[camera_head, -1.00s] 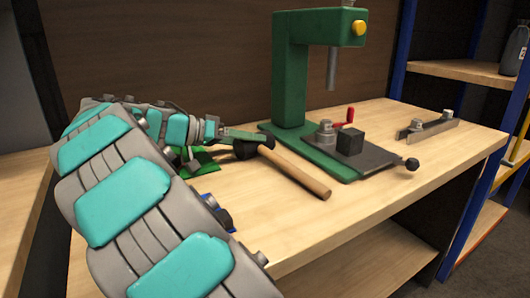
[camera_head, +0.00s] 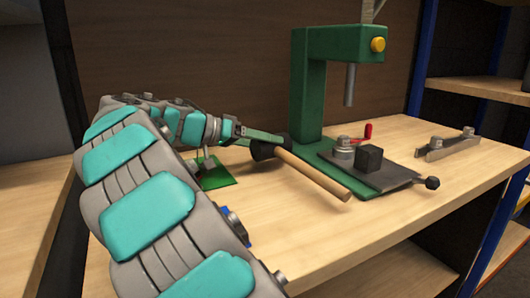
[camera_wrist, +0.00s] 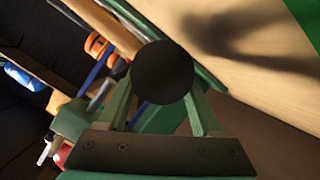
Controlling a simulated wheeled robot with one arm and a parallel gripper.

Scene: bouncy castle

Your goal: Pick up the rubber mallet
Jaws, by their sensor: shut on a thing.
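The rubber mallet (camera_head: 312,174) has a black head and a pale wooden handle. In the head view its handle slants down to the right over the bench, in front of the green press. My gripper (camera_head: 266,139) is shut on the mallet at its head end. In the wrist view the round black head of the mallet (camera_wrist: 162,72) sits between the two green fingers of my gripper (camera_wrist: 163,98). A broad shadow lies on the wood in the wrist view, apart from the head, so the mallet appears raised off the bench. The head hides part of the fingers.
The green press (camera_head: 308,90) stands at the back of the workbench (camera_head: 330,236), with a black block (camera_head: 369,158) on its base. A metal bracket (camera_head: 447,145) lies to the right. A green sheet (camera_head: 217,175) lies near my arm. Shelves stand at the right.

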